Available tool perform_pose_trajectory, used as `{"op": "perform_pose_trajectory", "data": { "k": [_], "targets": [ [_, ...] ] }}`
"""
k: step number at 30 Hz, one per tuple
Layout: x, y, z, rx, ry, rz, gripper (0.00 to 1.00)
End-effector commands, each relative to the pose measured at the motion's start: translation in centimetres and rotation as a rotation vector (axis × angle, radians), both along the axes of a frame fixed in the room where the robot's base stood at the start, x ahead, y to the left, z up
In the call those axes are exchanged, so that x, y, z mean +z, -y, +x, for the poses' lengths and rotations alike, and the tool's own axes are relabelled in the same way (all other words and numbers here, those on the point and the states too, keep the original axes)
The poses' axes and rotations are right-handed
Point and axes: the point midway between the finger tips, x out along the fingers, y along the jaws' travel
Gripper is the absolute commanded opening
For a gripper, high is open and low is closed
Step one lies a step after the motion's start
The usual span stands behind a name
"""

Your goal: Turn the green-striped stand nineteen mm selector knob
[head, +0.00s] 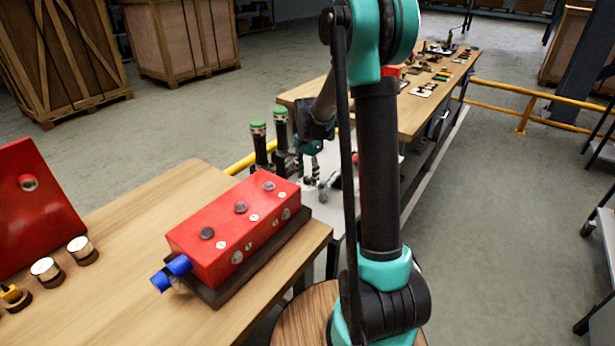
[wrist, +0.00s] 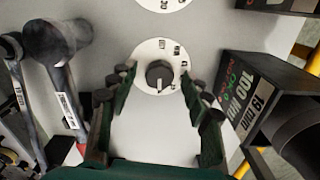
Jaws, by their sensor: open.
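The selector knob (wrist: 160,75) is a small dark round knob with a light pointer line, on a white round dial with printed marks in the wrist view. The dial sits on a pale grey panel (wrist: 150,135). My gripper (wrist: 158,80) is open, with one dark green finger on each side of the knob; I cannot tell whether they touch it. To the right is a black block (wrist: 245,95) labelled 19 mm and 100 Nm. In the head view, two black upright tools with green bands (head: 258,129) stand left of my gripper (head: 314,172); the knob cannot be made out there.
A second white dial (wrist: 164,4) is cut off at the top of the wrist view. A grey hammer-like tool (wrist: 65,60) lies to the left. In the head view, a red box (head: 235,225) stands on the near wooden bench, and a long bench (head: 425,105) runs behind my arm.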

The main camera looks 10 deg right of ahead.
Motion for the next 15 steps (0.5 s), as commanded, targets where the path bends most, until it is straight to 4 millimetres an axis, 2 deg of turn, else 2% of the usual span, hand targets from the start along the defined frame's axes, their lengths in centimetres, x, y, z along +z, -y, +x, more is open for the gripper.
{"op": "perform_pose_trajectory", "data": {
  "k": [10, 11, 15],
  "targets": [
    [-0.50, 0.00, -0.02, 0.000, 0.000, 0.000, 0.49],
    [-0.50, 0.00, -0.02, 0.000, 0.000, 0.000, 0.48],
    [-0.48, 0.00, -0.02, 0.000, 0.000, 0.000, 0.30]
  ]
}}
